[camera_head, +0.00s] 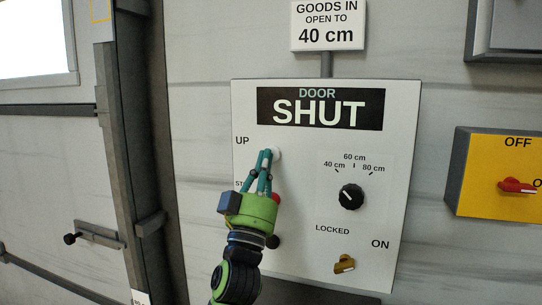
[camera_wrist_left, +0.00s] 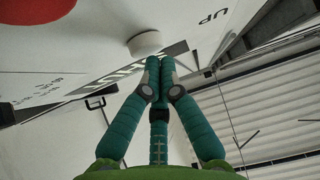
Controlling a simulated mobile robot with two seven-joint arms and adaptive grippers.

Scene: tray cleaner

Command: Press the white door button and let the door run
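The white door button (camera_head: 276,154) is beside the word UP on the grey door panel (camera_head: 300,250). It also shows in the left wrist view (camera_wrist_left: 145,43) as a round white knob. My left gripper (camera_head: 266,153) has its teal fingers drawn together with nothing between them. In the left wrist view its fingertips (camera_wrist_left: 160,62) are right by the button; I cannot tell whether they touch it. The fingers and green palm cover part of the button and labels. The display (camera_head: 320,108) reads DOOR SHUT. My right gripper is not in view.
A red button (camera_head: 276,198) sits below, partly behind my gripper. The panel also has a black dial (camera_head: 351,197) and a brass key (camera_head: 345,264). A yellow box with a red switch (camera_head: 517,186) is at the right. A sign (camera_head: 328,26) says 40 cm.

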